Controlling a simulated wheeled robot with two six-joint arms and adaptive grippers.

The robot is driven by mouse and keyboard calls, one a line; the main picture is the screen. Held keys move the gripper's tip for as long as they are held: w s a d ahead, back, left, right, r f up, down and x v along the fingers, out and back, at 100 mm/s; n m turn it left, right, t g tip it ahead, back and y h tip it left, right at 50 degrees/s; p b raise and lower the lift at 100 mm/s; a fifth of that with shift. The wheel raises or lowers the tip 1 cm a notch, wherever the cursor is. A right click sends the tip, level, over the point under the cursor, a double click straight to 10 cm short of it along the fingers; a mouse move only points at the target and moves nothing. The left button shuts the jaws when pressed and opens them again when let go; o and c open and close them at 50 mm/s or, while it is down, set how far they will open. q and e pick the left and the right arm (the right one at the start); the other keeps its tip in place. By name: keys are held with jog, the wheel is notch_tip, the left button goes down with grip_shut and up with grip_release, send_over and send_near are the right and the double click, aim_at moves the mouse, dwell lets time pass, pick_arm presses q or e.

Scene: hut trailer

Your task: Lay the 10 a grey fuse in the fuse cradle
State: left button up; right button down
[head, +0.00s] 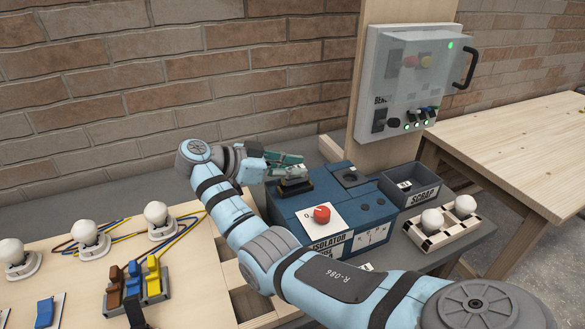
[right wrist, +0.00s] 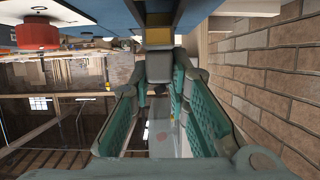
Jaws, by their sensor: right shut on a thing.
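My right gripper (head: 292,166) is over the left part of the blue isolator box (head: 275,205), just above the dark fuse cradle (head: 294,187). In the right wrist view, the gripper (right wrist: 158,72) is shut on a grey block, the grey fuse (right wrist: 159,58), held between the fingertips. A yellowish part shows just beyond the fuse, close to the blue box face. The gripper hides most of the fuse in the head view, and I cannot tell whether it touches the cradle. The fuse's rating is not readable. My left gripper is not in view.
A red knob (head: 321,214) stands on the isolator box. Right of it are a grey scrap bin (head: 425,197) with a small item inside and a wooden frame (head: 447,234) with white bulbs. A wall cabinet (head: 400,95) stands behind. Lamps, wires and coloured blocks occupy the left board.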

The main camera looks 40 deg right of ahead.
jog(key=shift+f, duration=0.15)
dwell(0.8)
jog(key=shift+f+b, duration=0.35)
jog(key=shift+b, duration=0.15)
jog(key=shift+f+b, duration=0.6)
jog(key=shift+f, duration=0.15)
jog(key=c, duration=1.4)
grip_release()
jog(key=shift+s, duration=0.1)
jog(key=shift+c, duration=0.2)
jog(key=shift+r, duration=0.2)
notch_tip(320, 180, up, 8)
jog(key=p, duration=0.8)
jog(key=shift+r, duration=0.15)
jog(key=shift+d+f, duration=0.1)
jog(key=shift+f, duration=0.1)
